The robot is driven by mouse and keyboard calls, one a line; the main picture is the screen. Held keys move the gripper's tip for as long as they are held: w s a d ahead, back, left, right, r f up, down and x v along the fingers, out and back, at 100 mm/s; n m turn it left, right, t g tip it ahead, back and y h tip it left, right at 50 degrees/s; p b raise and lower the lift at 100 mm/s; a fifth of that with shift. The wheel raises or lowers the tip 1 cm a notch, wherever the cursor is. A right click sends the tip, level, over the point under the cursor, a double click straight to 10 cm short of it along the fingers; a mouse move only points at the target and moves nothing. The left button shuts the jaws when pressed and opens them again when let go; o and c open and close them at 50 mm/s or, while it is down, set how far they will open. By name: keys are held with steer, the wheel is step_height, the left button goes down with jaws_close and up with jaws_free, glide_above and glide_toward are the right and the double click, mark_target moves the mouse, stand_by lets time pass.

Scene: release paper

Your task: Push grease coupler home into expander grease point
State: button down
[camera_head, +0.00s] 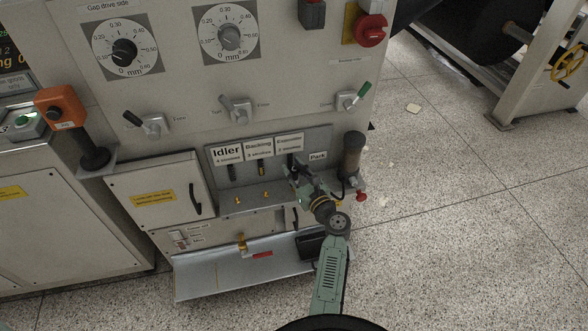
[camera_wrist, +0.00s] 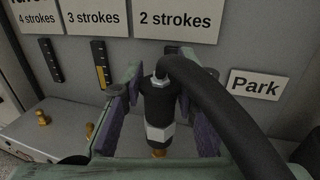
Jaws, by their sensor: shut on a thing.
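The grease coupler (camera_wrist: 160,105) is a dark cylinder with a pale hex collar, upright between the purple-padded fingers of my gripper (camera_wrist: 157,125). My gripper is shut on it and also shows in the head view (camera_head: 301,180), in front of the panel's right part. A thick black hose leaves the coupler's top and curves to the lower right. A brass piece (camera_wrist: 158,153), apparently the expander grease point, shows just below the collar, under the "2 strokes" label (camera_wrist: 178,20). How far the coupler sits on it is hidden.
Brass grease points (camera_head: 238,200) for Idler and Backing stand on the ledge to the left. A Park label (camera_head: 318,156) and a dark cylinder (camera_head: 353,153) are at the right. A red knob (camera_head: 361,196) sticks out below. A sloped metal tray (camera_head: 205,281) lies beneath.

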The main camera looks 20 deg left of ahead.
mark_target(296, 179)
steer(key=shift+f+b, duration=1.2)
steer(key=shift+f, duration=0.4)
steer(key=c, duration=1.2)
jaws_free()
steer(key=v, duration=1.2)
